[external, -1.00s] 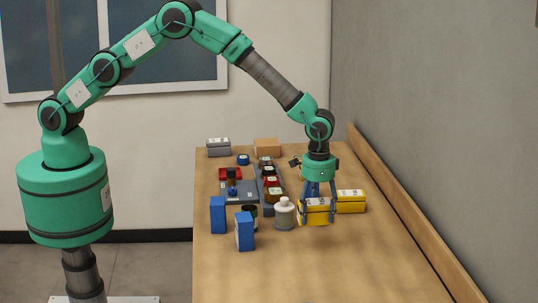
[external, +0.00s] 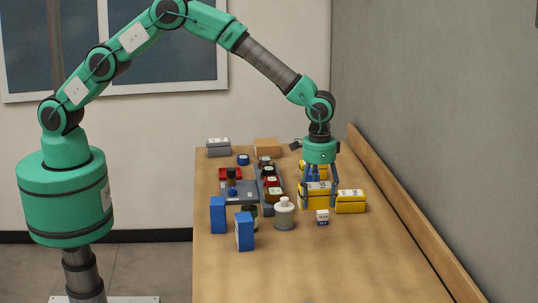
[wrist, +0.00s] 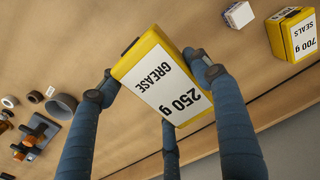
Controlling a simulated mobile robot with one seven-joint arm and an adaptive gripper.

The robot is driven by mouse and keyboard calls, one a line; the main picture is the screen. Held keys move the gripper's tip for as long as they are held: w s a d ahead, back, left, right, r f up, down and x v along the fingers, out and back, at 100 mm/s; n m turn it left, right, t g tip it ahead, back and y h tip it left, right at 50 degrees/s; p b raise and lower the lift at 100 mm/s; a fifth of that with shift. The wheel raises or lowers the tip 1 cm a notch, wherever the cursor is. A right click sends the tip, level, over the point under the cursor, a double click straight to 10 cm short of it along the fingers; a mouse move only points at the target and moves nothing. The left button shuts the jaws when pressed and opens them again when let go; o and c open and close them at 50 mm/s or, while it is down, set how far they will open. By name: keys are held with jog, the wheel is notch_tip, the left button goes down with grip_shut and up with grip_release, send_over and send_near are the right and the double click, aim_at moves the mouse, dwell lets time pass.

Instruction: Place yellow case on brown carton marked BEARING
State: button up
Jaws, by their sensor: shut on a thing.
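My gripper (external: 319,202) is shut on a yellow case (external: 315,190) and holds it over the right half of the table. In the wrist view, the case (wrist: 163,78) sits between my fingers (wrist: 158,82), its white label reading "GREASE 250 g". A brown carton (external: 267,146) stands at the far end of the table; its marking cannot be read.
A second yellow case (external: 350,204), labelled SEALS in the wrist view (wrist: 292,35), stands close right. Another yellow case (external: 306,167) is partly hidden behind my gripper. A small white box (external: 322,217), white bottle (external: 285,215), blue boxes (external: 245,232) and grey box (external: 218,149) stand around. The front is clear.

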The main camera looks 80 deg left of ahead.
jog(key=s+a+m+p, duration=0.25)
jog(key=a+m, duration=0.65)
jog(key=a, duration=3)
jog(key=s+a+m+p, duration=0.1)
jog(key=s+a+m, duration=0.2)
jog(key=s+a, duration=0.6)
jog(key=s+a+m, duration=0.3)
jog(key=s+a, duration=0.2)
jog(key=a, duration=0.8)
jog(key=s+a+m+p, duration=0.1)
jog(key=s+a+m, duration=0.2)
jog(key=s+a, duration=0.55)
jog(key=shift+w+a+f, duration=0.25)
jog(key=shift+w+f, duration=0.05)
jog(key=shift+f, duration=0.4)
jog(key=shift+w+a+f, duration=0.25)
jog(key=shift+a+f, duration=0.05)
jog(key=shift+f, duration=0.4)
jog(key=shift+w+a+f, duration=0.25)
jog(key=shift+w+f, duration=0.05)
jog(key=shift+f, duration=0.4)
jog(key=w+a, duration=0.3)
jog(key=w, duration=0.1)
jog(key=w+a+f+p, duration=0.1)
jog(key=w+a, duration=0.2)
jog(key=w, duration=0.1)
jog(key=w+a+p, duration=0.1)
jog(key=w+a, duration=0.2)
jog(key=w, duration=0.1)
jog(key=shift+w+f, duration=0.25)
